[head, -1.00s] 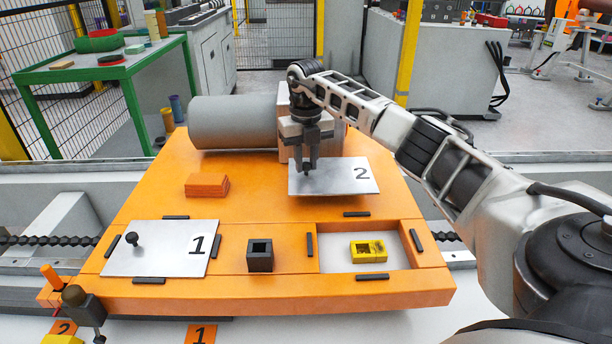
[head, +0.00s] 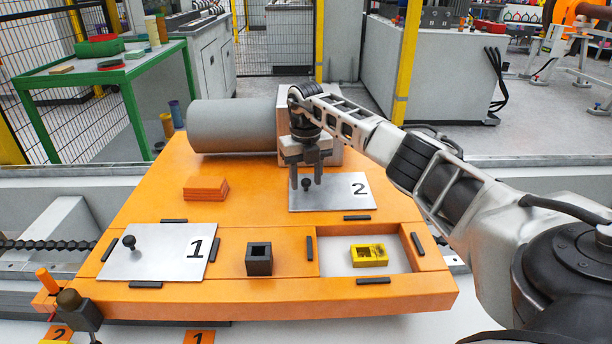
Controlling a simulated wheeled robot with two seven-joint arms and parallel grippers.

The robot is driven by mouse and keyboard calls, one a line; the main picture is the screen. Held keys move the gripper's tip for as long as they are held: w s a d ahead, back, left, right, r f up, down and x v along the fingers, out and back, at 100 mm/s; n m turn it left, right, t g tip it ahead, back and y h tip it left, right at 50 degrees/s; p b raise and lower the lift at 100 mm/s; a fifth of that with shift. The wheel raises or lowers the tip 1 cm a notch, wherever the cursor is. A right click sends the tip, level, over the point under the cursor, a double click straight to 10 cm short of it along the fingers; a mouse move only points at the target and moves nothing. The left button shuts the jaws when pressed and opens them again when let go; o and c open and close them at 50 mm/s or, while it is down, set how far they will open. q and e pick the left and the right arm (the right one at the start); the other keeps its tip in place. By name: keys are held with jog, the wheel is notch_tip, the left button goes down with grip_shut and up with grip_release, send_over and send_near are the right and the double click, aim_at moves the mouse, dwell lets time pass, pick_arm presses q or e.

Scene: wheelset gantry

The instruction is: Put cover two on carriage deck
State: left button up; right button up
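Cover two (head: 345,194), a silver plate marked 2 with a dark knob (head: 306,185), lies on the orange carriage deck (head: 262,195), behind the open recess. My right gripper (head: 307,183) is above the plate, its two fingers apart on either side of the knob, with gaps visible. Cover one (head: 165,255), marked 1, lies at the deck's front left between dark strips. My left gripper is not in view.
The recess (head: 335,264) at front right is uncovered and holds a yellow block (head: 369,255). A dark square socket (head: 259,259) stands between it and cover one. Orange slabs (head: 205,188) and a grey cylinder (head: 232,125) are farther back.

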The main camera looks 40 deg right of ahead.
jog(key=shift+r, duration=0.3)
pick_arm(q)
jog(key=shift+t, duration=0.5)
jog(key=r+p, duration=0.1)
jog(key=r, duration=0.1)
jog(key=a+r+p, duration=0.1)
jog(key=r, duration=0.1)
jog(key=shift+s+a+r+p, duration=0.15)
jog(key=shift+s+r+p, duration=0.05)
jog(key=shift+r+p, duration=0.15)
pick_arm(e)
notch_tip(320, 180, up, 12)
jog(key=shift+f, duration=0.15)
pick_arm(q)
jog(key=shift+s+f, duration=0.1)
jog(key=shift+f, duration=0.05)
